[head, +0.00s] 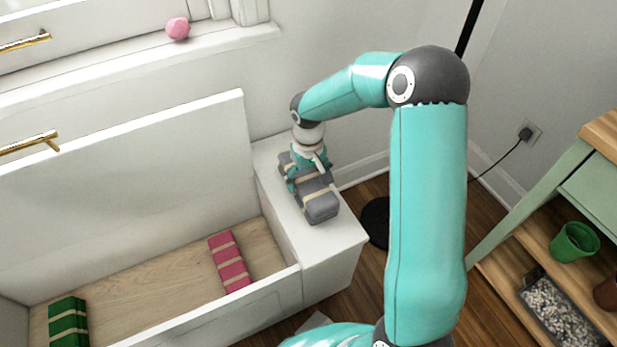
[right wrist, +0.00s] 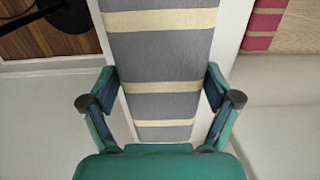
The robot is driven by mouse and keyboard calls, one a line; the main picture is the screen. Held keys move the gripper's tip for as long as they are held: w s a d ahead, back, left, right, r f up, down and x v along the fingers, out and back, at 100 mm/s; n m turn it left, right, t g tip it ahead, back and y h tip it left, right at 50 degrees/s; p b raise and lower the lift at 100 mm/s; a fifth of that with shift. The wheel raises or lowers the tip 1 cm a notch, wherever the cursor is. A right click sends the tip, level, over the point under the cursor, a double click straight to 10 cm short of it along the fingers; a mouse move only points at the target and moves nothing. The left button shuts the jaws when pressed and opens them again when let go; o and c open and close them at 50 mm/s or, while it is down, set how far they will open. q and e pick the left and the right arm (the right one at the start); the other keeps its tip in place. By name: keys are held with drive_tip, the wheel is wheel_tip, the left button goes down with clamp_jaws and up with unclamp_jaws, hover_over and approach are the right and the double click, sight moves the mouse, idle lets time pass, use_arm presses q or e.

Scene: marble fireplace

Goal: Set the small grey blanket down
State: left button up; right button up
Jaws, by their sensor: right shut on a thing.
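The small grey blanket (head: 318,201) is a rolled or folded bundle with cream bands. It lies along the white ledge (head: 347,235) at the right end of the open bench, and appears to rest on it. My right gripper (head: 307,178) comes down over the blanket from above and is shut on it. In the right wrist view the blanket (right wrist: 160,60) runs between the two fingers of my right gripper (right wrist: 160,90), one on each side. My left gripper is not in view.
The open bench holds a pink banded bundle (head: 229,262) and a green banded bundle (head: 68,322). Its raised lid (head: 130,170) stands left of the ledge. A pink ball (head: 178,28) sits on the windowsill. A green shelf unit with a green pot (head: 575,243) stands at right.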

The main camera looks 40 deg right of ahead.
sight(308, 176)
drive_tip(key=o, duration=1)
drive_tip(key=shift+o, duration=0.2)
wheel_tip(308, 176, up, 12)
drive_tip(key=p, duration=0.3)
drive_tip(key=shift+p, duration=0.4)
